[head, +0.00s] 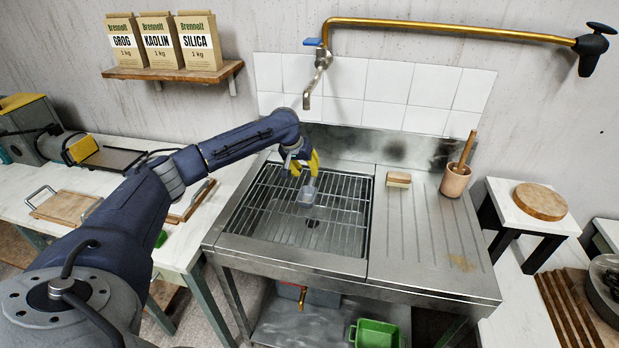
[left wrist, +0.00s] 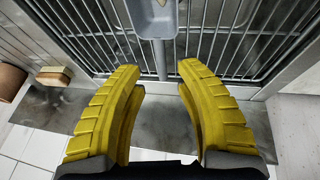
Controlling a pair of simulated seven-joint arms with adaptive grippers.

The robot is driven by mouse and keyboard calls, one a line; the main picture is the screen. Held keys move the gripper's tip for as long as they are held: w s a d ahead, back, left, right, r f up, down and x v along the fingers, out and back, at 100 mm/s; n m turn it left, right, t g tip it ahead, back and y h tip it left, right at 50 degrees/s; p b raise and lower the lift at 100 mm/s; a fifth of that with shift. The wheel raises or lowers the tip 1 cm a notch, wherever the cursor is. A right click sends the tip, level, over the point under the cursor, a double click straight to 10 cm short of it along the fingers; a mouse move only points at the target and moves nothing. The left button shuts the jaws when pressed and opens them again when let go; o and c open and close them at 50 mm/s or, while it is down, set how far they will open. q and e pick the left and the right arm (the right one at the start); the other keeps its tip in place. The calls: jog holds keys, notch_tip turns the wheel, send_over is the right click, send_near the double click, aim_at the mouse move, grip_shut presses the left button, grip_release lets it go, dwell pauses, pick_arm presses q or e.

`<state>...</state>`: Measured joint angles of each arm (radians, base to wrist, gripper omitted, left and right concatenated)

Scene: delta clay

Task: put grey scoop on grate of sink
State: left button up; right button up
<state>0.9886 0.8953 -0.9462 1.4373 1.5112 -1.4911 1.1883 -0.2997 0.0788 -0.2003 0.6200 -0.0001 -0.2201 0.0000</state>
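The grey scoop (head: 307,193) is at the sink's wire grate (head: 262,205), toward the back and middle, and appears to lie on it. In the left wrist view the scoop's bowl (left wrist: 153,18) is at the top edge, partly cut off, with its handle pointing down toward my fingers. My left gripper (head: 303,163) is over the back of the grate. Its yellow fingers (left wrist: 161,68) are open, with the handle's end between the tips and a gap on both sides. My right gripper is not in view.
A sponge or brush block (head: 398,180) and a clay-coloured mortar with a pestle (head: 455,180) stand on the drainboard (head: 430,230) right of the grate. The tap (head: 318,70) hangs from the wall behind my gripper. Most of the grate is bare.

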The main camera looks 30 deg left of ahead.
pick_arm(q)
jog(key=shift+v, duration=2.25)
